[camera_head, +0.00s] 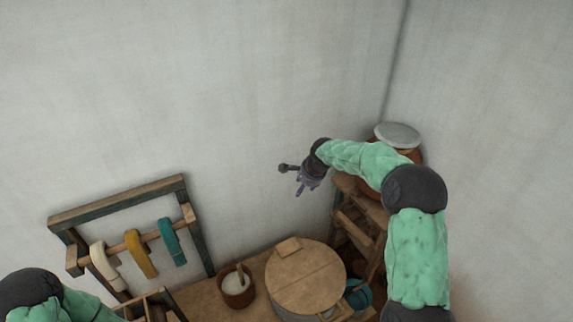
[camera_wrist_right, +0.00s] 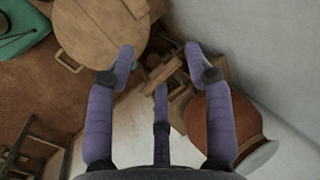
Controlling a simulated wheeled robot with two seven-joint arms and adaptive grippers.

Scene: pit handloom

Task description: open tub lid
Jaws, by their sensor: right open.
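A round wooden lid (camera_head: 305,278) lies flat on top of the pale tub (camera_head: 285,312) at the bottom centre of the head view. A small wooden block (camera_head: 288,246) is at the lid's back edge. The lid also shows at the top left of the right wrist view (camera_wrist_right: 98,32), with a handle-like piece (camera_wrist_right: 68,62) at its rim. My right gripper (camera_head: 292,180) is open and empty, raised above and behind the lid and apart from it. Its spread fingers also show in the wrist view (camera_wrist_right: 160,58). My left gripper is out of frame.
A brown pot with white contents and a stick (camera_head: 237,290) stands left of the tub. A rack (camera_head: 120,200) with coloured hanks is at left. A wooden stand (camera_head: 352,215) and lidded clay jar (camera_wrist_right: 222,130) are at right. A teal bowl (camera_head: 358,294) is beside the tub.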

